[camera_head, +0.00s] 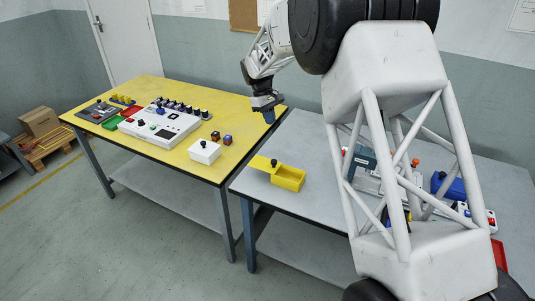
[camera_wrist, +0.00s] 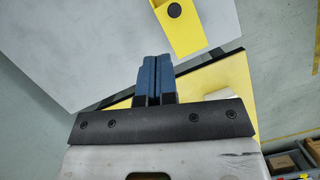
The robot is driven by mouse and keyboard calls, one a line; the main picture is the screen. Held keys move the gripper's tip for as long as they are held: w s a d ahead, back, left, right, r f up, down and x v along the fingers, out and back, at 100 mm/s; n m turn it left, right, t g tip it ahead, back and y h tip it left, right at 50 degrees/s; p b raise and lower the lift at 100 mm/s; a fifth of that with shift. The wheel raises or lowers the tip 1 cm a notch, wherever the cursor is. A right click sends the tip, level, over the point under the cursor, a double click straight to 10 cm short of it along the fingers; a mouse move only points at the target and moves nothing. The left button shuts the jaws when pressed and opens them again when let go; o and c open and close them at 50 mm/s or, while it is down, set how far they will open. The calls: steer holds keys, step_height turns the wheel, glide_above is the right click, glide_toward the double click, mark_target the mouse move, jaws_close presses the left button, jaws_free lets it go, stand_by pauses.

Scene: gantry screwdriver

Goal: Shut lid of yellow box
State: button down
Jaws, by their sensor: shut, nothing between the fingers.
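The yellow box (camera_head: 288,179) stands near the left end of the grey table, and its cavity shows open from above. Its flat yellow lid (camera_head: 260,162) extends to the left of the cavity, with a black knob near the cavity end. In the wrist view, the lid (camera_wrist: 187,36) and its round black knob are at the top edge, and most of the box is out of frame. My gripper (camera_head: 269,118) is above and behind the lid, apart from it. Its blue fingers (camera_wrist: 152,62) are together and empty.
A white control panel (camera_head: 160,126) is farther left. Tools and blue parts crowd the grey table's (camera_head: 300,211) right side, partly behind my arm.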

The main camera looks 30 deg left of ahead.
steer(key=a+f+n, duration=0.1)
steer(key=a+f, duration=0.4)
steer(key=a, duration=0.2)
steer(key=shift+s+a+f+h, duration=0.2)
steer(key=shift+s+h, duration=0.1)
steer(key=shift+f, duration=0.1)
glide_above(268, 163)
steer(key=a, duration=0.4)
steer(key=f, duration=0.9)
steer(key=shift+w+f, duration=0.1)
steer(key=shift+w, duration=0.3)
steer(key=d, duration=0.2)
steer(key=shift+s+d, duration=0.4)
steer(key=shift+d, duration=0.45)
steer(key=shift+d, duration=0.1)
steer(key=d, duration=1.1)
